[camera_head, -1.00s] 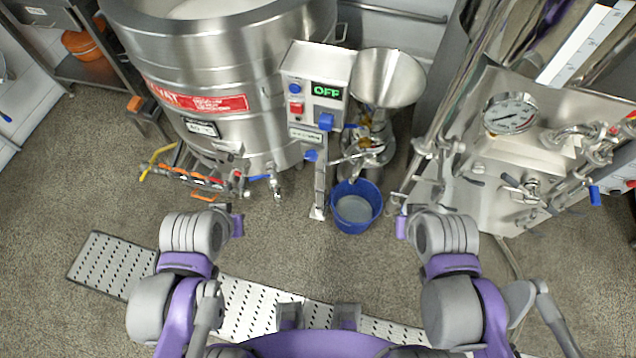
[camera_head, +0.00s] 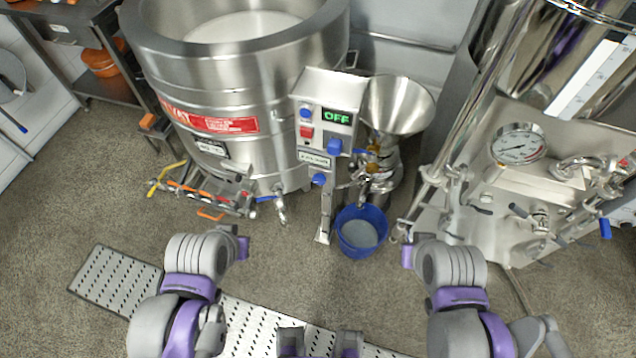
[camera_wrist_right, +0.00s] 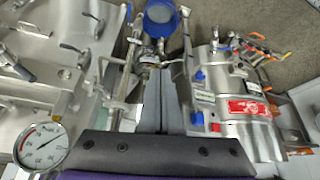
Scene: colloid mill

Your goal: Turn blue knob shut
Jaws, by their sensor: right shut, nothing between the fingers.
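A large blue knob (camera_head: 335,147) sits on the lower right of the steel control box (camera_head: 325,86), under the green OFF display. A smaller blue knob (camera_head: 306,112) is on the box's left, and another blue knob (camera_head: 318,179) is on the post below. Blue knobs also show in the right wrist view (camera_wrist_right: 200,76). I cannot tell which one is meant. My right gripper (camera_head: 405,252) is shut and empty, right of and nearer than the box, touching no knob. My left gripper (camera_head: 241,246) is left of the box, apart from everything; its jaw opening is unclear.
A steel vat (camera_head: 240,90) stands behind left. A funnel (camera_head: 396,105) stands beside the box, above a blue bucket (camera_head: 362,232) on the floor. A steel machine with a gauge (camera_head: 519,144) fills the right. A perforated floor grate (camera_head: 115,280) lies in front. Open floor lies between.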

